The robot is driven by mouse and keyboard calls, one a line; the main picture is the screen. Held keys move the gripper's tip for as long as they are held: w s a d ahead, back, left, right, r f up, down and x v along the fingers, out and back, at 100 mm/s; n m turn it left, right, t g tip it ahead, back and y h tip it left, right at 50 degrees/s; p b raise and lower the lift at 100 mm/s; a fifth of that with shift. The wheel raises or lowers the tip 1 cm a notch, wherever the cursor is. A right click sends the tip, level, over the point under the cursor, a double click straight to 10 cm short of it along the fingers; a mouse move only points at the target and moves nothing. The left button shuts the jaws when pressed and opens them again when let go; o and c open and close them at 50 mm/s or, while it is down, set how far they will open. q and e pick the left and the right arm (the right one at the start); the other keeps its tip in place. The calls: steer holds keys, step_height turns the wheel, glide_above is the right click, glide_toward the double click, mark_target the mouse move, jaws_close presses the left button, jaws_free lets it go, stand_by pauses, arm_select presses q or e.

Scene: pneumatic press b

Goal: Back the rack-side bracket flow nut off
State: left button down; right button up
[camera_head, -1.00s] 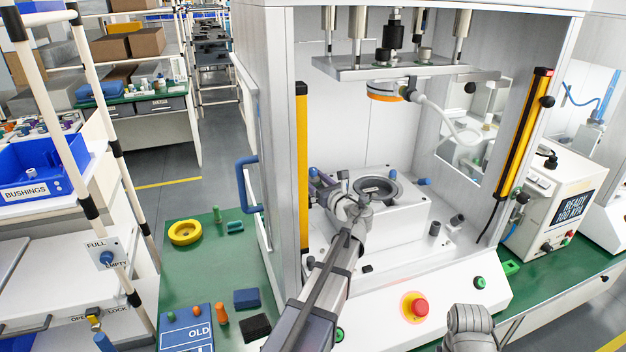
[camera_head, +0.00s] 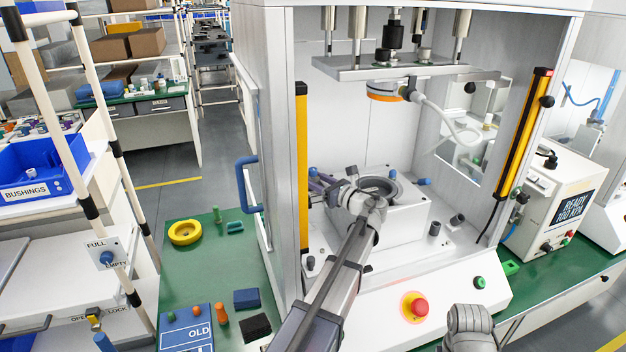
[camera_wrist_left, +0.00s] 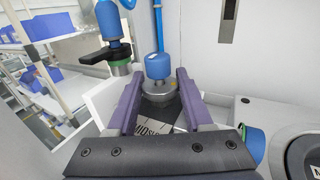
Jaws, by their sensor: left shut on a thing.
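My left gripper (camera_head: 318,182) reaches into the press, to the left of the round fixture ring. In the left wrist view its two purple fingers (camera_wrist_left: 158,88) stand on either side of a blue-capped nut (camera_wrist_left: 157,66) with a silver base. They are shut on it, and it stands upright between the fingertips. The nut's blue top (camera_head: 313,171) also shows small in the head view, with its lower part hidden by the gripper. The threads cannot be seen. My right gripper is out of view; only a grey part of my right arm shows at the bottom.
A blue-topped fitting (camera_wrist_left: 108,22) with a black lever and green ring stands left of the nut. Another blue knob (camera_wrist_left: 254,143) sits to the right. The fixture block (camera_head: 405,222) carries the ring. The press plate (camera_head: 405,68) hangs above. A yellow post (camera_head: 301,165) stands left.

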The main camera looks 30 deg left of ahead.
arm_select(q)
steer(key=shift+w+n+g, duration=0.15)
steer(key=shift+n+g, duration=0.55)
steer(key=shift+g, duration=0.4)
steer(key=shift+s+g, duration=0.2)
steer(key=shift+g, duration=0.1)
steer(key=shift+c, duration=1.5)
jaws_free()
steer(key=shift+s+d, duration=0.15)
steer(key=shift+d, duration=1.8)
steer(key=shift+s+d, duration=0.1)
steer(key=shift+d, duration=1.85)
